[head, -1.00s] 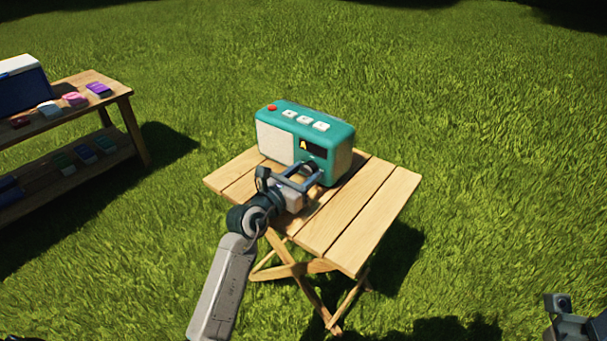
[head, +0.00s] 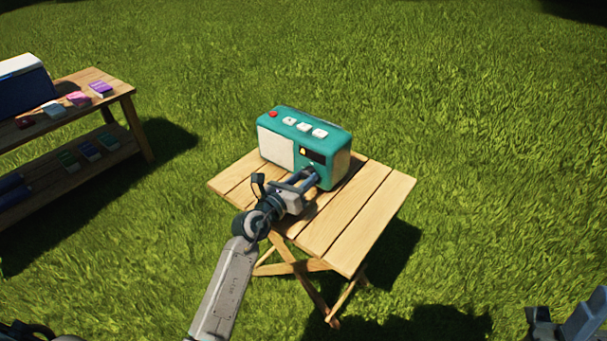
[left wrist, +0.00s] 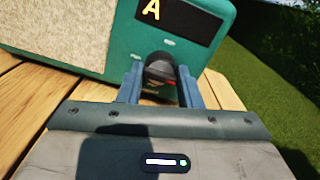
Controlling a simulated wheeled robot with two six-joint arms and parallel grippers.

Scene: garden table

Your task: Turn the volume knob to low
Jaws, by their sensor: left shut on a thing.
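A teal radio (head: 322,145) stands on the small slatted wooden table (head: 345,220). Its front has a pale speaker panel and a dark display (left wrist: 181,18) showing a yellow "A". Its black volume knob (left wrist: 160,68) sits below the display, with small pale marks around it and a bit of red at its lower right. My left gripper (head: 308,177) is shut on the knob, one finger on each side, as the left wrist view (left wrist: 160,85) also shows. In the head view the fingers mostly hide the knob. Part of my right gripper (head: 565,325) shows at the bottom right corner.
The radio's top has a red button (head: 273,114) and several white buttons (head: 304,127). A wooden shelf table (head: 122,93) at the left holds a blue-and-white cooler (head: 25,88) and small coloured items. Open grass lies around both tables.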

